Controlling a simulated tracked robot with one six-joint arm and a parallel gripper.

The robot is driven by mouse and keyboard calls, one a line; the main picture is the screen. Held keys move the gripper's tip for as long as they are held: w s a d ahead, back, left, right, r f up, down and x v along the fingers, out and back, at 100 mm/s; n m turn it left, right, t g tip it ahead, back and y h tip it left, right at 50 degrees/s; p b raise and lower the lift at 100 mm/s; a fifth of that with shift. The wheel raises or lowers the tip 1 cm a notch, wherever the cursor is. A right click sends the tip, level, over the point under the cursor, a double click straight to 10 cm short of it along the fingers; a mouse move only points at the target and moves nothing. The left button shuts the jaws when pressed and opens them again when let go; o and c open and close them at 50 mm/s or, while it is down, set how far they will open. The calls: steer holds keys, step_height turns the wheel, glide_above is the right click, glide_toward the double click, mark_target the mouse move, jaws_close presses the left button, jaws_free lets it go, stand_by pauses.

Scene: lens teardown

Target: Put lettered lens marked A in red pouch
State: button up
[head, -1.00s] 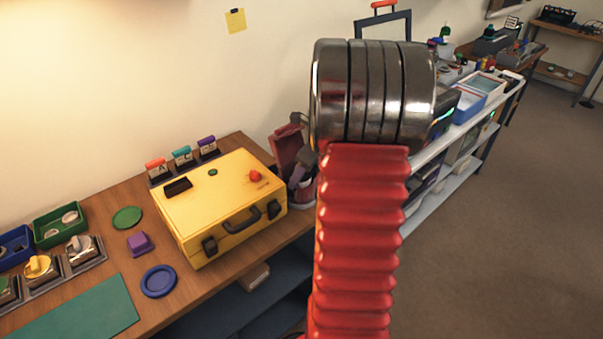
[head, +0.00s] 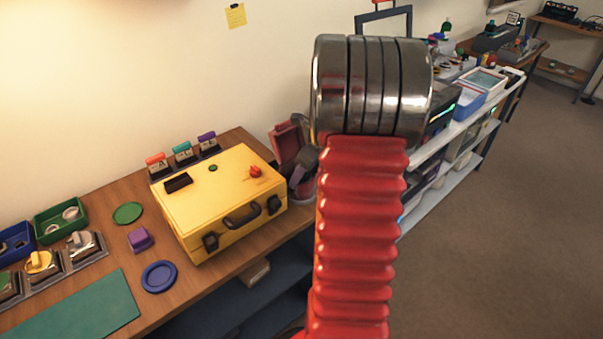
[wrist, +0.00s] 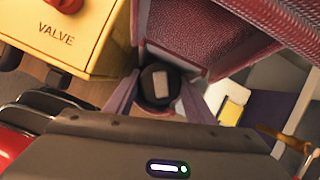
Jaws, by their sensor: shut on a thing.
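My gripper (wrist: 160,98) shows in the wrist view, its two mauve fingers closed around a dark round lens (wrist: 151,88) with a pale rectangular patch. No letter can be read on it. The maroon-red pouch (wrist: 225,40) rises right beside and behind the fingertips in the wrist view. In the head view the red pouch (head: 287,140) stands at the right end of the wooden bench, with my gripper's grey tip at it. My arm hides part of both. I cannot tell whether the lens is inside the pouch.
A yellow case (head: 225,190) stands just left of the pouch, with a red knob (head: 255,171) on top. Lettered tabs in orange, teal (head: 183,150) and purple stand behind it. A blue ring (head: 159,277) and a purple block (head: 140,239) lie left. A white shelf stands right.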

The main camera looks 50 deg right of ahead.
steer(key=shift+f, duration=0.2)
steer(key=o, duration=1.1)
steer(key=shift+o, duration=0.3)
steer(key=shift+f, duration=0.1)
steer(key=shift+o, duration=1.3)
steer(key=shift+r, duration=4.55)
steer(key=shift+s, duration=0.15)
